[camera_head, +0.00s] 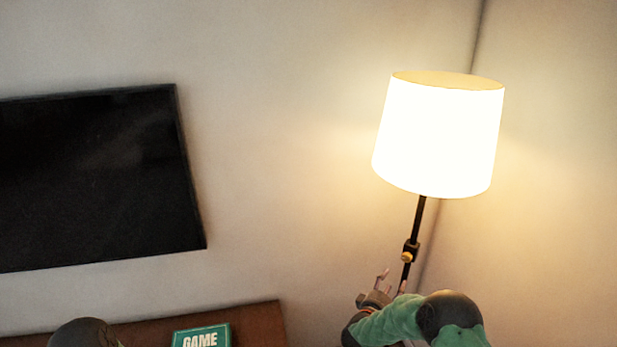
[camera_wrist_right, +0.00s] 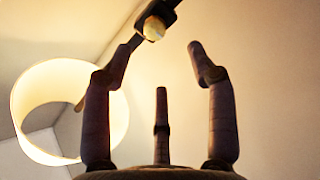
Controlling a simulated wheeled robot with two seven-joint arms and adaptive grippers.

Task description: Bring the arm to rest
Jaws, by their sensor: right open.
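My right gripper (camera_head: 392,282) is open at the lower right of the head view, in front of the thin black pole of a floor lamp. In the right wrist view its fingers (camera_wrist_right: 163,48) are spread apart with nothing held between them. The lamp's small round knob (camera_wrist_right: 154,28) shows beyond the fingertips, close to the left one. I cannot tell whether a finger touches the lamp. My left gripper is not in view.
The lit white lampshade (camera_head: 438,135) stands near the room corner, tilted in the picture; its pole knob (camera_head: 407,257) is just above my right gripper. A dark wall screen (camera_head: 95,175) hangs left. A brown wooden top (camera_head: 255,322) holds a green "GAME" box (camera_head: 201,337).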

